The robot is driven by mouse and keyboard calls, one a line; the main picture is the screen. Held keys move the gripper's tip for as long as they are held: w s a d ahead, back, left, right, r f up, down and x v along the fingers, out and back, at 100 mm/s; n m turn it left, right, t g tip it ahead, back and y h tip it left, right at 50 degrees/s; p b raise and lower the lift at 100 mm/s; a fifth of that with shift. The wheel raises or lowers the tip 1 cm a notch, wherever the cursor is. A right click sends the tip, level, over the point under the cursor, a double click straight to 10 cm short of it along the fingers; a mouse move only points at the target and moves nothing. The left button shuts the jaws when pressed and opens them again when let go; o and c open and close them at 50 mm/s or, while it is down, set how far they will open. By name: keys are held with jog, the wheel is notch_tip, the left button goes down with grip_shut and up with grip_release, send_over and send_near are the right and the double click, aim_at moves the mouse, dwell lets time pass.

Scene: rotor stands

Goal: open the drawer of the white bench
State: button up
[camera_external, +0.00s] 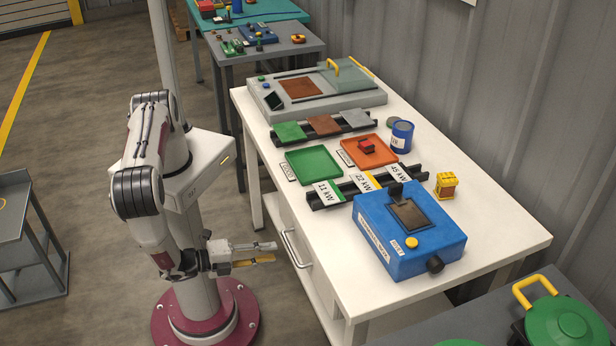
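The white bench (488,252) stands at the right of my arm. Its drawer (309,258) is in the long side facing my arm and looks shut, its front about flush with the bench side. A pale bar handle (291,250) sticks out from the drawer front. My gripper (275,252) is low beside the bench, pointing right at the handle. Its two fingers are apart, with a gap between them, and it looks empty. The fingertips are just left of the handle; I cannot tell whether they touch it.
On the bench top are a blue box (405,235), a green tray (313,165), an orange tray (369,151), a blue mug (401,136) and a grey machine (316,90). A grey cart (20,235) stands at far left. The floor between is clear.

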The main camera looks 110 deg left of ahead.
aim_at(291, 249)
jog(key=shift+a, duration=0.1)
jog(key=shift+x, duration=3.8)
jog(key=shift+c, duration=0.4)
grip_shut()
